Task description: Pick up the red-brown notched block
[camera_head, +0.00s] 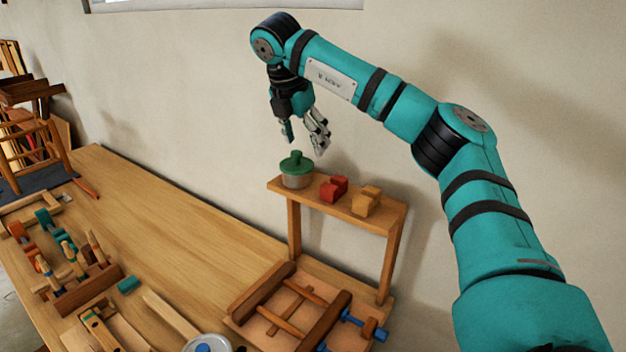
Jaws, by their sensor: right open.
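The red-brown notched block (333,189) looks red here and sits in the middle of a small raised wooden shelf (385,221). A green-lidded round pot (296,172) stands to its left and an orange-tan notched block (366,201) to its right, each with a small gap. My right gripper (304,145) is open and empty, pointing down. It hangs above the shelf's left end, over the pot and up-left of the red block. Nothing hides the red block. My left gripper is not in view.
Below the shelf, a wooden frame with a blue-handled clamp (364,324) lies on the workbench (165,215). Several tools stand in a wooden rack (88,288) at left. The wall is close behind the shelf. The bench's back middle is clear.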

